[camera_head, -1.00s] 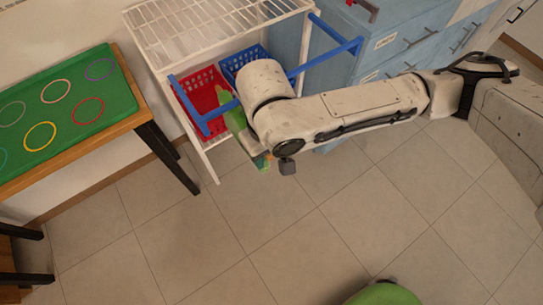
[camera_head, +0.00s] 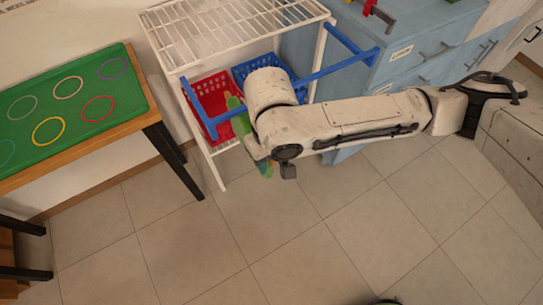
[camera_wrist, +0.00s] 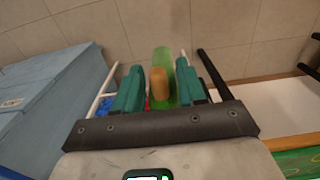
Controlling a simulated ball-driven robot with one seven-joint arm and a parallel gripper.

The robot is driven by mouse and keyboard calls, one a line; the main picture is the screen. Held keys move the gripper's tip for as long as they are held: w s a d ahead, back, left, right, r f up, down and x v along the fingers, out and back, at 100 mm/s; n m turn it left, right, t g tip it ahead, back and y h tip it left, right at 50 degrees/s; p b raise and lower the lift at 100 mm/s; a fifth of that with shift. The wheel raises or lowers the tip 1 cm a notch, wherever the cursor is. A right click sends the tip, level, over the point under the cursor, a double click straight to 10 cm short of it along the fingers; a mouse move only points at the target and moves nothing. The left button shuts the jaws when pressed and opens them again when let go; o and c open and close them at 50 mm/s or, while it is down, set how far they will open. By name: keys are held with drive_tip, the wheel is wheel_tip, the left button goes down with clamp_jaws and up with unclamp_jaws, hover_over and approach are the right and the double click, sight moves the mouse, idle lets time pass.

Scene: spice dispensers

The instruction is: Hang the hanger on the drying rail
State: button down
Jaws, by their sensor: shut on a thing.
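The drying rail (camera_head: 335,67) is a blue bar frame that sticks out from the front of a white wire rack. My gripper (camera_wrist: 160,90) has teal fingers in the wrist view, shut on a green hanger (camera_wrist: 164,58) with an orange-brown part between the fingers. In the head view the green hanger (camera_head: 237,112) shows beside my wrist, close to the rail's left front corner. My arm covers part of the rail and most of the gripper. I cannot tell whether the hanger touches the rail.
The white wire rack (camera_head: 180,50) holds a red basket (camera_head: 208,92) and a blue basket (camera_head: 245,65). Blue drawers (camera_head: 425,60) stand at right. A table with a green ringed board (camera_head: 75,105) stands at left.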

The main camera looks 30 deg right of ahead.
drive_tip(key=c, duration=0.6)
unclamp_jaws()
drive_tip(key=shift+o, duration=0.2)
wheel_tip(320, 180, up, 11)
drive_tip(key=shift+f+p, duration=0.1)
drive_tip(key=shift+p, duration=0.6)
